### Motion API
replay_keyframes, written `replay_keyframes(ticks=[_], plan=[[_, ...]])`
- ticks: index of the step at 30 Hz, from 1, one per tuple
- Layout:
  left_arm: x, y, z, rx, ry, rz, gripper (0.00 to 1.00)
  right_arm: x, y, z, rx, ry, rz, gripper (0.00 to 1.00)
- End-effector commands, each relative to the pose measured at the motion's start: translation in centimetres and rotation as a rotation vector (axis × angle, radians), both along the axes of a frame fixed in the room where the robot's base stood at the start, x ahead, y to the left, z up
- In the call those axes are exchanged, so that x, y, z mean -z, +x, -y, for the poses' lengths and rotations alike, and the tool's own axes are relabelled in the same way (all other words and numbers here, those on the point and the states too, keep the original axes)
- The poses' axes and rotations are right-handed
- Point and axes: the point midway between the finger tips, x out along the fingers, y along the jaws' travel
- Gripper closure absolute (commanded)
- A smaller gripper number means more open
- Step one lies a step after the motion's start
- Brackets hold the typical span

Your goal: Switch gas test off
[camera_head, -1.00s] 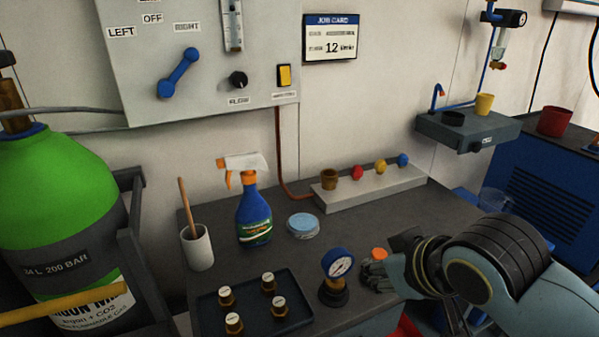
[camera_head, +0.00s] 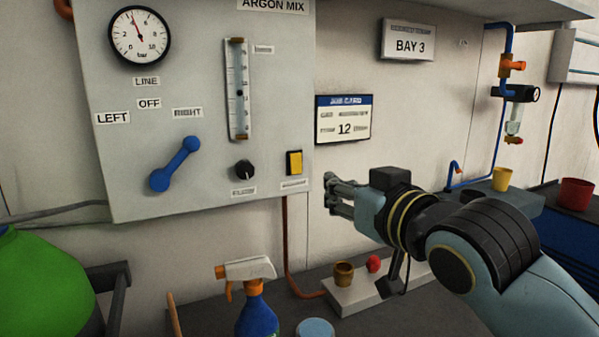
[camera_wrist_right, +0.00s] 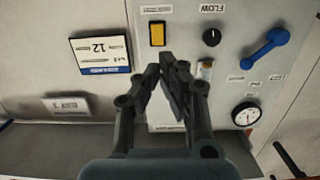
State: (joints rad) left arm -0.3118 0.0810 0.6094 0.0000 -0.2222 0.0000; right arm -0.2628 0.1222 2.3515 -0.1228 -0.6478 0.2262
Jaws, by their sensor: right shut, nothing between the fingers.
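A yellow rocker switch (camera_head: 294,162) in a dark frame sits at the lower right corner of the grey gas panel (camera_head: 210,100). The label under it is too blurred to read, and I cannot tell which way the rocker is tipped. My right gripper (camera_head: 331,192) is shut and empty, to the right of the switch and a little lower, apart from the panel in the head view. In the wrist view, turned upside down, the switch (camera_wrist_right: 157,34) shows just beyond the shut fingertips (camera_wrist_right: 168,62). My left gripper is not in view.
A black FLOW knob (camera_head: 244,170) is left of the switch, and a blue lever (camera_head: 175,163) is further left. A flow tube (camera_head: 238,90) stands above. A job card (camera_head: 343,118) hangs right of the panel. A spray bottle (camera_head: 255,310) stands below.

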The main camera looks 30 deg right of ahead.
Motion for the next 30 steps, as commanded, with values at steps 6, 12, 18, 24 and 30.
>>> replay_keyframes(ticks=[6, 12, 18, 24, 30], plan=[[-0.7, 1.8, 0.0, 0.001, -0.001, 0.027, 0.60, 0.1, 2.5, 0.1, 0.000, 0.001, 0.000, 1.00], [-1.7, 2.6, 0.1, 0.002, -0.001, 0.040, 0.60, 0.6, 6.8, 0.4, 0.001, 0.001, -0.001, 1.00], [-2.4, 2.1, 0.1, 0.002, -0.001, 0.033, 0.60, 1.1, 10.7, 0.6, 0.000, 0.000, -0.001, 1.00], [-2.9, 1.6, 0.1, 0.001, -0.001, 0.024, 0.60, 1.5, 13.1, 0.7, 0.000, 0.001, -0.001, 1.00], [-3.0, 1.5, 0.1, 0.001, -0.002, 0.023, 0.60, 1.7, 13.7, 0.8, -0.001, 0.001, -0.001, 1.00]])
